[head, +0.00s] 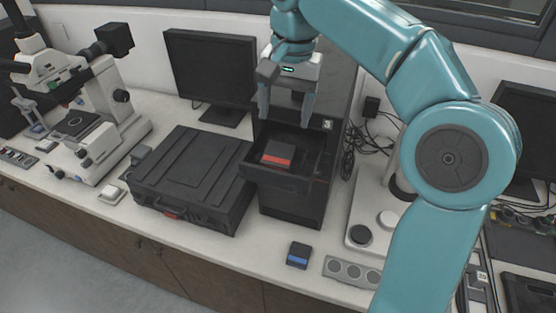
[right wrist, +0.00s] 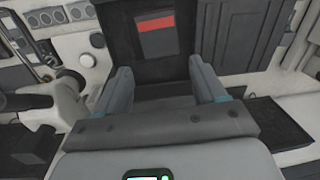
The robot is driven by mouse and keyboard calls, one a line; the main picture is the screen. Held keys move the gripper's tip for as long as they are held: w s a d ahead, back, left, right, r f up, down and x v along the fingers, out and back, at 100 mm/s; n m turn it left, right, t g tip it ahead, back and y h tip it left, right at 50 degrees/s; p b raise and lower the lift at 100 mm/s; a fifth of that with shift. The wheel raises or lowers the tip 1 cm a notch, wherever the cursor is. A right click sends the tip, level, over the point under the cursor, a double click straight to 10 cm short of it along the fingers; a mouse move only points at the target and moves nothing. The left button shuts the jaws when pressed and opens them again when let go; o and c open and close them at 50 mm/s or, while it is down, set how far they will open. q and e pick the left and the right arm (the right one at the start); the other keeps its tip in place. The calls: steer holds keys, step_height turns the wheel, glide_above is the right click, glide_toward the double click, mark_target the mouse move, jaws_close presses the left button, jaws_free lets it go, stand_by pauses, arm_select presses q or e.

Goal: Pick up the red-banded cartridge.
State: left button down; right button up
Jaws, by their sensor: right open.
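The red-banded cartridge (head: 277,154) is a dark block with a red band. It lies in the open drawer (head: 262,181) of a black mounting press (head: 297,209). It also shows in the right wrist view (right wrist: 156,36), ahead of the fingers. My right gripper (head: 287,119) hangs above the drawer in the head view, pointing down. Its two fingers are apart with nothing between them, and it does not touch the cartridge. The right wrist view shows the same spread fingers (right wrist: 161,83). My left gripper is in neither view.
A blue-banded cartridge (head: 299,255) lies on the bench in front of the press. A black case (head: 188,181) stands close to the left of the drawer. A microscope (head: 103,110) is at the left, a monitor (head: 211,69) behind, and a grey strip with round wells (head: 352,271) at the front.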

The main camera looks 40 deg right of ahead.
mark_target(280, 148)
steer(key=f, duration=0.3)
steer(key=shift+a, duration=0.25)
steer(key=shift+w+d+f, duration=0.1)
steer(key=shift+d+f, duration=0.15)
steer(key=shift+f, duration=0.35)
steer(key=f, duration=0.3)
steer(key=shift+w+a+f, duration=0.2)
steer(key=shift+a+f, duration=0.1)
steer(key=shift+f, duration=0.35)
steer(key=shift+d+f, duration=0.15)
steer(key=c, duration=0.7)
steer(key=shift+c, duration=0.2)
